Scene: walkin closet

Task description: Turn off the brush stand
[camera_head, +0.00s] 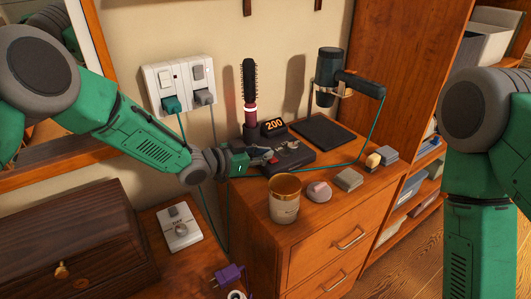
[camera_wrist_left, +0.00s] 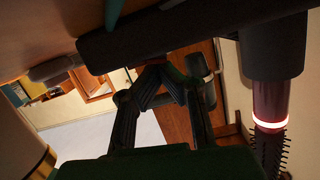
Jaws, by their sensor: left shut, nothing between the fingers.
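The brush stand (camera_head: 300,158) is a dark base on the wooden dresser, with a display reading 200 (camera_head: 273,126). A round hairbrush (camera_head: 249,90) stands upright in it, with a glowing ring near its handle. My left gripper (camera_head: 272,157) is shut and empty at the front left of the stand, by a small red spot. Its fingers partly hide the stand's controls; I cannot tell whether they touch. In the left wrist view, the shut fingertips (camera_wrist_left: 158,70) are close to the dark stand (camera_wrist_left: 170,28), and the brush (camera_wrist_left: 270,105) is at the right. My right gripper is out of view.
A gold-rimmed cup (camera_head: 285,205) stands just in front of my left gripper. A hair dryer in a holder (camera_head: 328,78), a dark pad (camera_head: 323,132) and small blocks (camera_head: 348,179) are to the right. Plugs sit in a wall socket (camera_head: 182,84), with cords hanging down.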

